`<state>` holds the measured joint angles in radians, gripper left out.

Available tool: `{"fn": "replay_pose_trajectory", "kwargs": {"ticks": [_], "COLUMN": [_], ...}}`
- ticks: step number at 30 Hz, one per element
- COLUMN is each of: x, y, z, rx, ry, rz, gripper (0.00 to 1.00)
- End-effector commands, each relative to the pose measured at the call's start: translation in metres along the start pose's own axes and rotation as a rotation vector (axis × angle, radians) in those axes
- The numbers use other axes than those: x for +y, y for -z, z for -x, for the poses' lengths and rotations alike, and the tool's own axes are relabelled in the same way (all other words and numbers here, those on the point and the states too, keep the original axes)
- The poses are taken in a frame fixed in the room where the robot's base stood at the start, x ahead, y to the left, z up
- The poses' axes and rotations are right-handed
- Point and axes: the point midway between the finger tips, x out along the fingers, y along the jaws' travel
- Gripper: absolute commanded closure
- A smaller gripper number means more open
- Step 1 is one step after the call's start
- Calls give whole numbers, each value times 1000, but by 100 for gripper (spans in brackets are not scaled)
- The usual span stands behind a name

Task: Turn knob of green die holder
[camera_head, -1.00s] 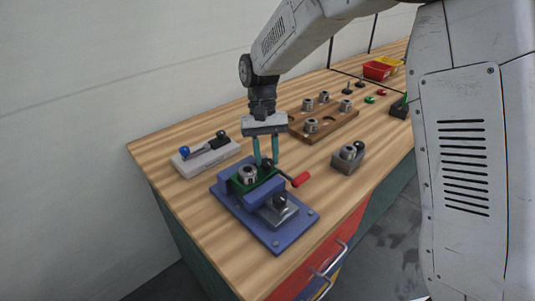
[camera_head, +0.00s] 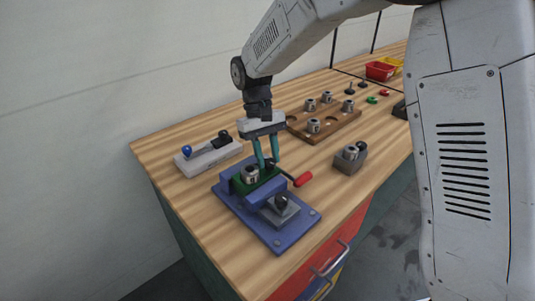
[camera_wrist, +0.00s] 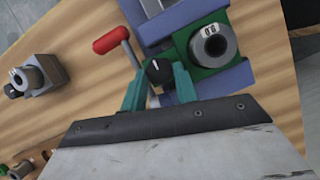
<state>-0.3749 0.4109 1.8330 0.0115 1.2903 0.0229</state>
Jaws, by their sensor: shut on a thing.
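The green die holder (camera_wrist: 203,68) sits in a blue vise-like fixture (camera_head: 256,226) on the wooden bench. A grey ring-shaped die (camera_wrist: 214,45) marked with a number stands in the holder, and it also shows in the head view (camera_head: 250,174). A black knob (camera_wrist: 158,71) with a white pointer line is at the holder's side. My gripper (camera_wrist: 158,86) points down with its two teal fingers on either side of the knob, shut on it. In the head view the fingers (camera_head: 268,165) hide most of the knob.
A red-handled crank (camera_head: 302,179) sticks out right of the fixture, close to my fingers. A grey block with a die (camera_head: 349,161) stands further right. A wooden rack (camera_head: 337,129) holds several dies behind. A blue-knobbed tool on a light base (camera_head: 209,157) lies left.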

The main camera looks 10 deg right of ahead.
Motion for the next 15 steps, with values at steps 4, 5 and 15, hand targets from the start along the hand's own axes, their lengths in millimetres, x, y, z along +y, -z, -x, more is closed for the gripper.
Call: {"fn": "replay_pose_trajectory", "kwargs": {"ticks": [4,5,15], "x": [0,0,-2], "y": [0,0,0], "z": [0,0,0], "rx": [1,1,0], "ry": [-1,-1,1], "rz": [0,0,1], "gripper": [51,48,48]}}
